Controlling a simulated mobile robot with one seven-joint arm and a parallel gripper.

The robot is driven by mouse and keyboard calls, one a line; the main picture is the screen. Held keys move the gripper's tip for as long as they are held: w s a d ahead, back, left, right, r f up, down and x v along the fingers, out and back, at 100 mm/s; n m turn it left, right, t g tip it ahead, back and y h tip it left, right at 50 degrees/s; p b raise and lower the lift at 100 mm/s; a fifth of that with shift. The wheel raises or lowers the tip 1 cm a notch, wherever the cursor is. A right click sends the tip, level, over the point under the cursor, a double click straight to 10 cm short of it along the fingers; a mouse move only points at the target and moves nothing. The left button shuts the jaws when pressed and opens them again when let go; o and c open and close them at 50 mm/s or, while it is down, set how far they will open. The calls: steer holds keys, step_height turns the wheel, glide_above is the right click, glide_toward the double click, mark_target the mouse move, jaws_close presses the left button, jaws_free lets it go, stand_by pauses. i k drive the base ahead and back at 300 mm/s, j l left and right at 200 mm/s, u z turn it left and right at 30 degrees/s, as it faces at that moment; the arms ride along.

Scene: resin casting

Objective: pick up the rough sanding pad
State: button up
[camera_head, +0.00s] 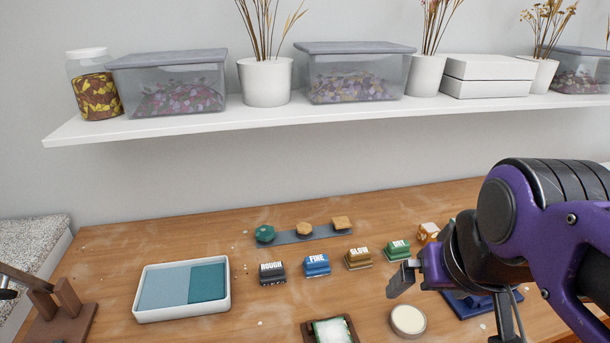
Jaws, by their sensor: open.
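The rough sanding pad (272,273) is a small dark block with a white label that reads ROUGH. It sits on the wooden table, at the left end of a row of similar labelled blocks. My gripper (408,278) is at the right, in front of the row and well apart from the rough pad. It is open and nothing shows in it. My arm hides part of the table on the right.
Beside the pad stand a blue FINE block (317,265), a brown GLOW block (359,259) and a green block (398,251). A white tray (140,311) lies left; a round pale dish (408,320) lies below my gripper. A shelf (200,124) hangs above.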

mark_target(272, 273)
steer(key=u, duration=1.5)
steer(key=z, duration=0.65)
steer(key=i+j+z, duration=0.3)
steer(key=k+l+z, duration=0.1)
steer(key=k+l, duration=0.15)
steer(key=k, duration=0.25)
steer(key=i+j, duration=0.35)
steer(key=i, duration=0.15)
steer(key=u, duration=0.05)
